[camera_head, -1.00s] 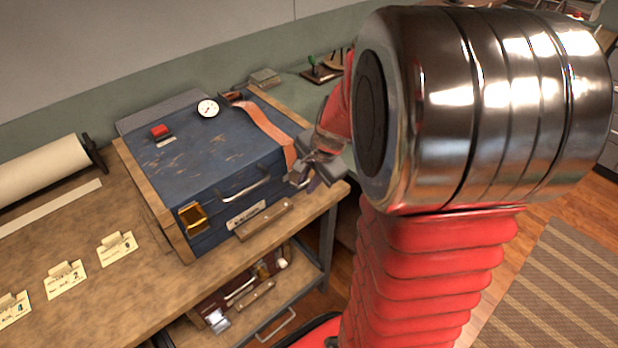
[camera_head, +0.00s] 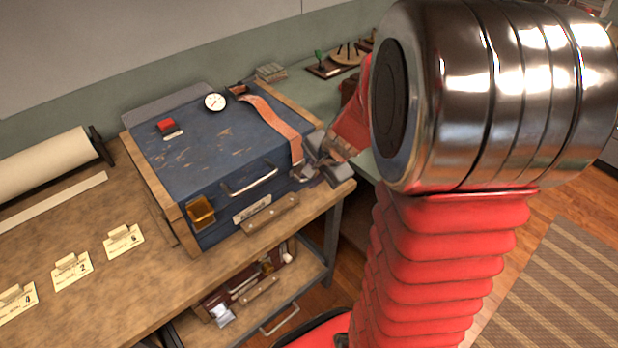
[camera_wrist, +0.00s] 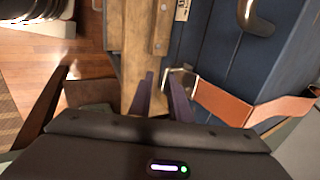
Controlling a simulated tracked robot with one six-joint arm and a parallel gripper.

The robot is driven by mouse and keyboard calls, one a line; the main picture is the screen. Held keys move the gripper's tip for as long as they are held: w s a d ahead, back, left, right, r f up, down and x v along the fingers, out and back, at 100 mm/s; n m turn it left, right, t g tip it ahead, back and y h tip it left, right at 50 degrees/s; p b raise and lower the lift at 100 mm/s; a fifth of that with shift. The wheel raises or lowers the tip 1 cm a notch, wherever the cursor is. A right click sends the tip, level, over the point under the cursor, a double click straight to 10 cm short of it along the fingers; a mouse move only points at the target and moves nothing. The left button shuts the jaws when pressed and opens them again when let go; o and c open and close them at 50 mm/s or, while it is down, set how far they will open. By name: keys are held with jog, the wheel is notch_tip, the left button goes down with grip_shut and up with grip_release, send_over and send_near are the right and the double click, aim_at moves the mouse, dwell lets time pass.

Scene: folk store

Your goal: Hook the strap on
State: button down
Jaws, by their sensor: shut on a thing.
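The orange-brown leather strap (camera_head: 272,120) runs over the top of a blue chest (camera_head: 207,150) and bends down over its right front edge. In the wrist view, the strap (camera_wrist: 226,102) ends in a silver metal buckle (camera_wrist: 181,80). My gripper (camera_head: 312,165) is at the chest's right front corner, at the strap's lower end. In the wrist view, the fingers of my gripper (camera_wrist: 164,84) are close together, shut on the strap's buckle end beside the chest front. The fingers partly hide the buckle, and I cannot tell whether it touches a catch.
A silver handle (camera_head: 250,181) and a wooden bar (camera_head: 270,213) are on the chest's front. A gauge (camera_head: 215,102) and a red button (camera_head: 166,125) are on top. Numbered cards (camera_head: 72,271) lie on the wooden bench (camera_head: 130,290). An open drawer (camera_head: 300,280) is below.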

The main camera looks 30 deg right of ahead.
jog(key=shift+s+f, duration=0.55)
jog(key=shift+f, duration=0.25)
dwell(0.7)
jog(key=c, duration=1.9)
grip_release()
